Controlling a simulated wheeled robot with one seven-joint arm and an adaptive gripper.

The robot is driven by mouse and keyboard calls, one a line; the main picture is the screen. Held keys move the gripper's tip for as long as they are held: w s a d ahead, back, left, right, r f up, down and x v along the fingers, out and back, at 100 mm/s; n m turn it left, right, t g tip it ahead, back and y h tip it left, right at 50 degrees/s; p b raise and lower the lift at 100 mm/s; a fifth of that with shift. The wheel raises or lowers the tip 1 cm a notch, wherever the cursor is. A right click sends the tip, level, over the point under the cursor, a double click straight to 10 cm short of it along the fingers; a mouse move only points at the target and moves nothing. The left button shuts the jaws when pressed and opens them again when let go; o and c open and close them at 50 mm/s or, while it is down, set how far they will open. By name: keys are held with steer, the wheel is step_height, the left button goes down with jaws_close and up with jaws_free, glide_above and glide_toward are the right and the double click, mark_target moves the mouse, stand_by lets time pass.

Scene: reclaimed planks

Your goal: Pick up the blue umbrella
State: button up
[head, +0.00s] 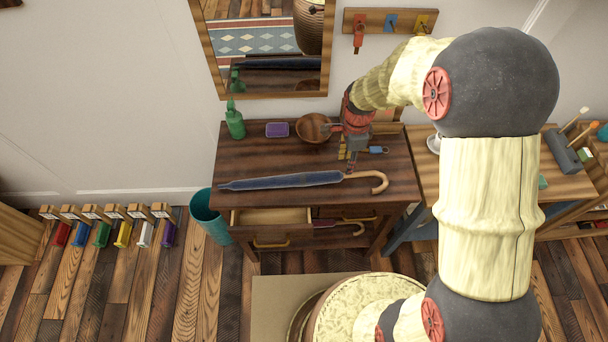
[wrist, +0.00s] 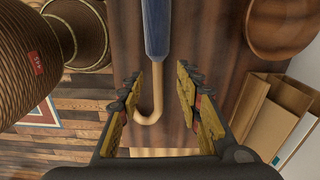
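The blue umbrella (head: 280,181) lies flat along the front of the dark wooden table (head: 245,155), its tan hooked handle to the right. In the wrist view its blue canopy (wrist: 156,28) enters from the top. The shaft and handle run down between my fingers, with the hook curving left. My gripper (head: 350,166) is above the handle end of the umbrella. In the wrist view my gripper (wrist: 158,82) is open, with one yellow-padded finger on each side of the handle. I see gaps on both sides and cannot tell the exact height above it.
A green bottle (head: 235,124), a purple box (head: 277,129), a wooden bowl (head: 312,129) and a blue-tagged item (head: 378,150) sit behind the umbrella. A drawer (head: 270,217) below stands open. Another hooked handle (head: 340,223) shows beneath the tabletop. A teal bin (head: 209,218) stands left.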

steer(key=shift+a+f, duration=0.1)
steer(key=shift+f, duration=0.5)
steer(key=shift+f+b, duration=0.35)
steer(key=shift+f, duration=0.45)
steer(key=f+b, duration=0.1)
steer(key=f, duration=0.1)
steer(key=d+f, duration=0.1)
steer(key=f, duration=0.2)
steer(key=shift+s+f+b, duration=0.1)
steer(key=shift+b, duration=0.3)
steer(key=shift+c, duration=1)
jaws_close()
